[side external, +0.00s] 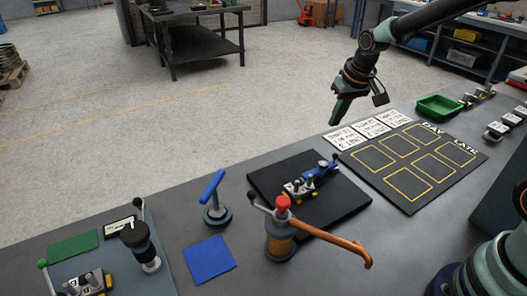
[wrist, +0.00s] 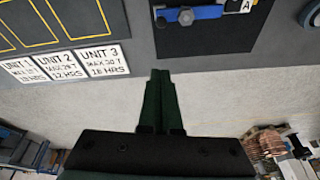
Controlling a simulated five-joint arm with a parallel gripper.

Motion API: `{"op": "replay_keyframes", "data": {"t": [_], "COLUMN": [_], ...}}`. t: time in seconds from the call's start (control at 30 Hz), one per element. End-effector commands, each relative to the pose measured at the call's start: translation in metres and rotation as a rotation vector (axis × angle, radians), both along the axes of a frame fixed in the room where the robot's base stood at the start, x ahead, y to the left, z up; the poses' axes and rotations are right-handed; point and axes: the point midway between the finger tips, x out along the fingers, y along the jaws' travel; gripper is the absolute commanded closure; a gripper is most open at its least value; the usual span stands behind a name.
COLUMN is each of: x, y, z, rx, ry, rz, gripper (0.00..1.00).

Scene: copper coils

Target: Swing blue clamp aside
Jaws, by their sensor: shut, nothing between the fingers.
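A blue bar-shaped clamp (side external: 325,169) sits at the far end of a small fixture with grey and yellow parts (side external: 298,188) on a black pad (side external: 345,207). In the wrist view a blue bar (wrist: 196,13) lies along the top edge, with a dark round knob on it and a white tag marked "A" beside it. My gripper (side external: 337,122) hangs in the air above the table's far edge, apart from the clamp. In the wrist view its green fingers (wrist: 160,75) are together, with nothing between them.
A blue T-shaped handle (side external: 212,185) stands left of the pad. A red-topped post with a copper-orange arm (side external: 330,237) stands in front of the pad. A dark board with yellow squares (side external: 410,165) and white unit cards (side external: 370,128) lie to the right.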

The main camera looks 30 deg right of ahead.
Motion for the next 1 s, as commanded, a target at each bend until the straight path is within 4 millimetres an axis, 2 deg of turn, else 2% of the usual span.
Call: {"op": "replay_keyframes", "data": {"t": [0.27,0.7,0.9,1.0], "x": [0.002,0.022,0.029,0.020], "y": [0.000,-0.004,-0.006,-0.004], "z": [-0.009,-0.075,-0.097,-0.093], "rx": [-0.001,-0.001,-0.003,-0.002], "ry": [0.004,0.005,0.003,0.000], "rz": [0.001,0.001,0.000,0.001], "gripper": [1.00,1.00,1.00,1.00]}}
